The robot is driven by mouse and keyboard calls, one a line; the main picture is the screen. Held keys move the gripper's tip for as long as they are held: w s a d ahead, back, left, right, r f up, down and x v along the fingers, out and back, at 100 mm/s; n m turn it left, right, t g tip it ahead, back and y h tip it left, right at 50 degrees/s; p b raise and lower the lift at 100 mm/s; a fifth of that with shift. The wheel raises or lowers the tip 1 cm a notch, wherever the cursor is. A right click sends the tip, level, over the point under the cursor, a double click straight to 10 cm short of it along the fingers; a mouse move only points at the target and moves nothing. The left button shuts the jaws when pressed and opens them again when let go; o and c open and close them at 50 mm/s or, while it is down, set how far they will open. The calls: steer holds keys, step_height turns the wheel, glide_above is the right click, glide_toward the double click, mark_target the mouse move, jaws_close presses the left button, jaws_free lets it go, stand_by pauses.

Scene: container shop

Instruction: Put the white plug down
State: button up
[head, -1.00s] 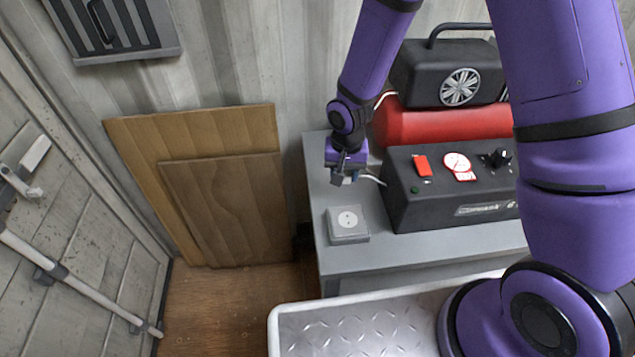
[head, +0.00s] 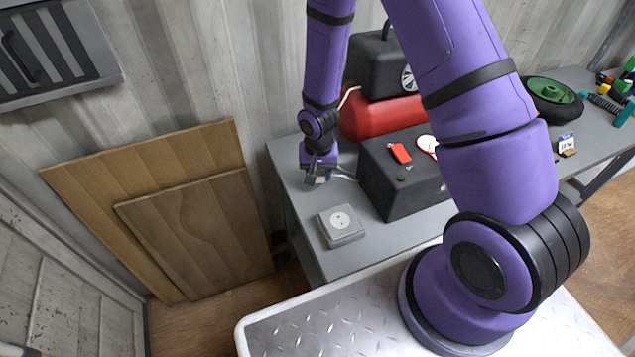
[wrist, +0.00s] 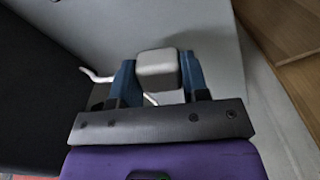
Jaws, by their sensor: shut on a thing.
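The white plug (wrist: 158,68) is a small, pale, rounded block between the two blue fingertips of my gripper (wrist: 158,82) in the wrist view. My gripper is shut on it. In the head view my gripper (head: 318,178) points down over the back left part of the grey bench (head: 300,205), left of the black compressor box. The plug is too small to make out clearly there. A white cable (wrist: 95,76) shows beside the fingers in the wrist view. I cannot tell whether the plug touches the bench.
A grey wall socket box (head: 341,226) sits on the bench in front of my gripper. The black box (head: 385,190) with a red switch stands close on the right, with a red tank (head: 375,116) behind. Wooden boards (head: 200,225) lean at the left. Bare bench surrounds the socket box.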

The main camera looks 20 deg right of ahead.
steer(key=shift+f, duration=2.05)
steer(key=shift+f, duration=0.35)
steer(key=o, duration=1.2)
steer(key=shift+r, duration=0.1)
step_height(320, 180, up, 13)
steer(key=shift+f, duration=0.1)
step_height(320, 180, up, 12)
steer(key=n+t, duration=0.1)
glide_above(318, 190)
steer(key=d, duration=0.3)
steer(key=s+d+r+n+t, duration=0.1)
steer(key=s+r, duration=0.2)
steer(key=r, duration=0.2)
steer(key=s+d+r+t, duration=0.1)
steer(key=s+r, duration=0.2)
steer(key=r, duration=0.3)
steer(key=s+r+n, duration=0.1)
steer(key=s+r, duration=0.3)
steer(key=s, duration=0.1)
steer(key=s+d+r+t, duration=0.1)
steer(key=s+r, duration=0.3)
steer(key=s, duration=0.2)
steer(key=s+d+r+n+t, duration=0.1)
steer(key=s+r, duration=0.4)
steer(key=s, duration=0.1)
steer(key=shift+s+n, duration=0.1)
steer(key=shift+n, duration=0.2)
